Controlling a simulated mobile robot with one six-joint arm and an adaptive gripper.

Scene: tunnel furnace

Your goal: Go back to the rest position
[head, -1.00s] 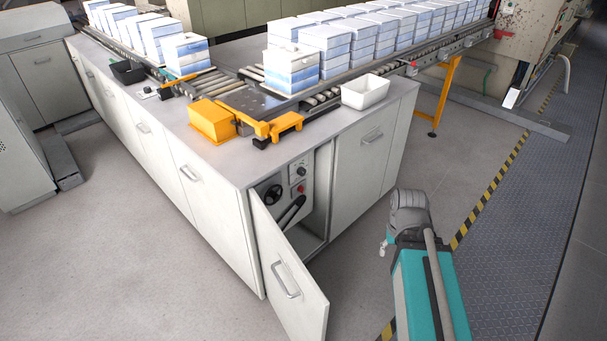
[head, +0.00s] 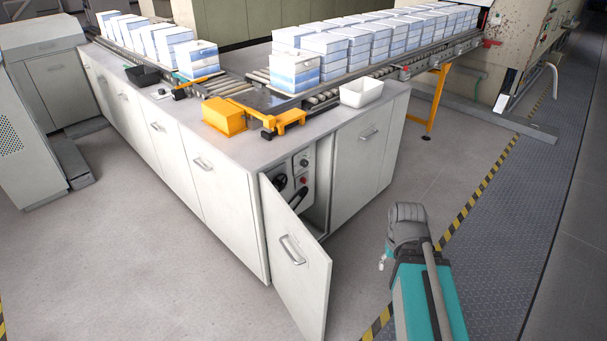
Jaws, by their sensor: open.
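My arm reaches up from the bottom edge at the lower right of the head view. A teal link and a grey joint show, over the floor and to the right of the cabinet (head: 200,150). A small pale piece sticks out on the left of the joint; I cannot tell what it is. My gripper's fingers cannot be made out. Nothing is seen touching the arm.
A cabinet door (head: 298,262) stands open at the near corner, showing a control panel (head: 302,170). A white bin (head: 362,92), an orange block (head: 224,116) and conveyors with stacked boxes (head: 292,70) are on top. Open floor (head: 150,270) lies left; striped tape (head: 480,190) runs right.

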